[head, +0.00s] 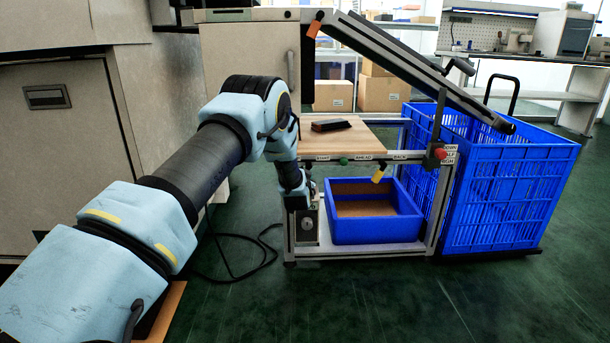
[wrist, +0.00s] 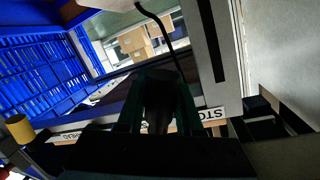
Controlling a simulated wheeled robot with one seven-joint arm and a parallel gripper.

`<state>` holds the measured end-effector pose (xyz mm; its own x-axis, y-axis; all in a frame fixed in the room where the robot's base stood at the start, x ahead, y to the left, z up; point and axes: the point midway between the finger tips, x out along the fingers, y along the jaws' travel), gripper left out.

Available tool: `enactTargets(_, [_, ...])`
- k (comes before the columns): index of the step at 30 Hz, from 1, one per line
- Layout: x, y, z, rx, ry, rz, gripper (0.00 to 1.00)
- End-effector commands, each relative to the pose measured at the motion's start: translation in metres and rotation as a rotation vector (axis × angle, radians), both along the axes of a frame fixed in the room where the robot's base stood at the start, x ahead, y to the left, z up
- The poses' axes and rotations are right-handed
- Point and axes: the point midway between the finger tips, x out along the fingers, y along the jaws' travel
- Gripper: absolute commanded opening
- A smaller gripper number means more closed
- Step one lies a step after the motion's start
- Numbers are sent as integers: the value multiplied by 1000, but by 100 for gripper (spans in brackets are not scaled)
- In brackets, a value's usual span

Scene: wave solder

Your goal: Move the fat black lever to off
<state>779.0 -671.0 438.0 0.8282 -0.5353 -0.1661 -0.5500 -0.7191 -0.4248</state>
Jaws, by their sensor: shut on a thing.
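My gripper (head: 300,194) points down at the left front post of the workstation frame, just above a small switch box with a round grey dial face (head: 308,224). In the wrist view, the two dark fingers of my gripper (wrist: 160,112) are closed on a thick dark piece, which appears to be the fat black lever (wrist: 160,88). In the head view the lever is hidden by my gripper and wrist, and its setting cannot be read. No off mark is readable.
A blue bin (head: 375,231) sits on the lower shelf right of the switch box. A wooden top (head: 350,140) with a dark block (head: 330,125) lies above. A large blue crate (head: 508,185) stands right.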

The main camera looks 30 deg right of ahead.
Motion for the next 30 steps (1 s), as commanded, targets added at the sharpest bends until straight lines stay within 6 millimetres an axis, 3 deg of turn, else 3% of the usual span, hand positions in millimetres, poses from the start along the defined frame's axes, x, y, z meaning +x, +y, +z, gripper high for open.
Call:
enactTargets(3, [0,1,-1,2,2,1,0])
enactTargets(4, [0,1,-1,2,2,1,38])
enactTargets(6, [0,1,-1,2,1,1,46])
enactTargets(17, [-4,3,1,1,2,0,47])
enactTargets(30, [-68,44,15,3,3,0,47])
